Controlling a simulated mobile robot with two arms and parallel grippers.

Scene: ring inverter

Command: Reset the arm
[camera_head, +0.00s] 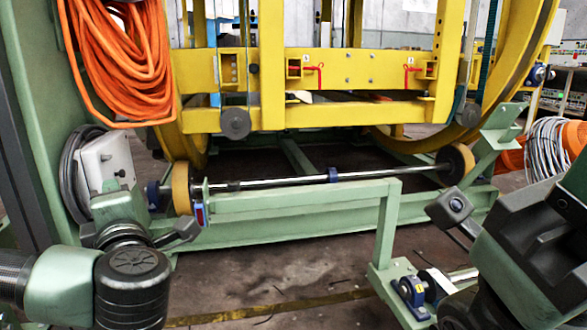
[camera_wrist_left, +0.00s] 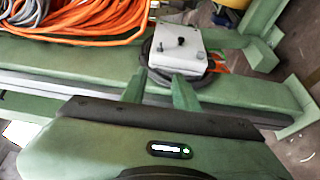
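My left arm comes in at the lower left. Its gripper (camera_wrist_left: 160,76) is open and empty in the left wrist view, with two green tapered fingers apart. They point toward a white box with a dark knob (camera_wrist_left: 180,44); I cannot tell whether they touch it. In the head view my left gripper (camera_head: 118,205) is in front of this white box (camera_head: 105,165), its fingers hard to make out. My right arm (camera_head: 535,235) is at the lower right, dark and partly cut off by the frame. Its fingertips are not clear, and it appears to hold nothing.
A yellow ring-inverter frame (camera_head: 350,70) stands ahead on a green base (camera_head: 290,235). A steel shaft (camera_head: 290,183) with rollers lies along it. An orange hose coil (camera_head: 125,60) hangs at left. A green bracket (camera_head: 385,235) stands between my arms. The floor (camera_head: 290,265) in front is mostly clear.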

